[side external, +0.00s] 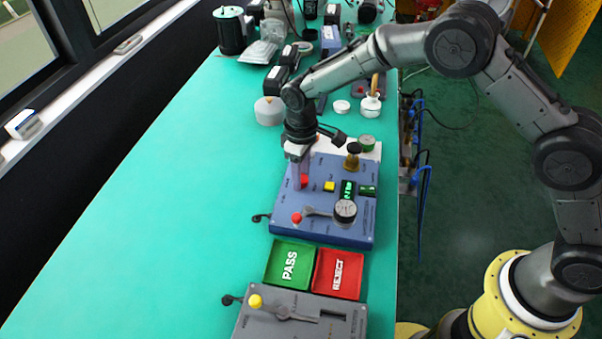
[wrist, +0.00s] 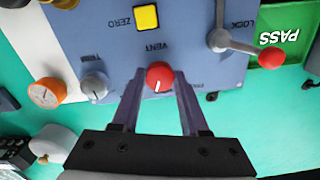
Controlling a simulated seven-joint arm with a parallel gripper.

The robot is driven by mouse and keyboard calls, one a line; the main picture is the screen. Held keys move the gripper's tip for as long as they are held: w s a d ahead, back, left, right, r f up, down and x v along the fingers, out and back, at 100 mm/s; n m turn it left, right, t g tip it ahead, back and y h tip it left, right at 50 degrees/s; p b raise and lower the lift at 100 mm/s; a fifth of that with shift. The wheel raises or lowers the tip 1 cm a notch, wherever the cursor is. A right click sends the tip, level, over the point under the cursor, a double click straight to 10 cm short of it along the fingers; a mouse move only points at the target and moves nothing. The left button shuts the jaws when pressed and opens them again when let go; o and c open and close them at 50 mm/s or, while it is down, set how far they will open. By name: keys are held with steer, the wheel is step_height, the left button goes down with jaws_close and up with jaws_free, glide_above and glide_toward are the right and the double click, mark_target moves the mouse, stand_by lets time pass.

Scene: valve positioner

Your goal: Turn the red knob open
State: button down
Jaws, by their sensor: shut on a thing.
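The red knob (wrist: 160,76) sits on the blue panel (wrist: 120,55) below the word VENT in the wrist view. A white mark on it points down and slightly left in that view. My gripper (wrist: 160,86) has a finger on each side of the knob and is shut on it. In the side view my gripper (side external: 301,178) reaches down to the panel (side external: 330,225), and the red knob (side external: 304,181) shows partly beside the fingers.
A yellow button (wrist: 147,17), a grey TRIM knob (wrist: 94,86) and a grey lever (wrist: 230,42) with a red ball sit near the knob. A green PASS tray (side external: 289,265) and a red REJECT tray (side external: 338,273) lie in front. The table's left side is clear.

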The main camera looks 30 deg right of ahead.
steer(key=n, duration=0.4)
steer(key=shift+r+n, duration=0.1)
steer(key=shift+n, duration=0.3)
steer(key=shift+w, duration=0.1)
stand_by(0.3)
steer(key=shift+c, duration=2.1)
jaws_free()
step_height(320, 180, up, 14)
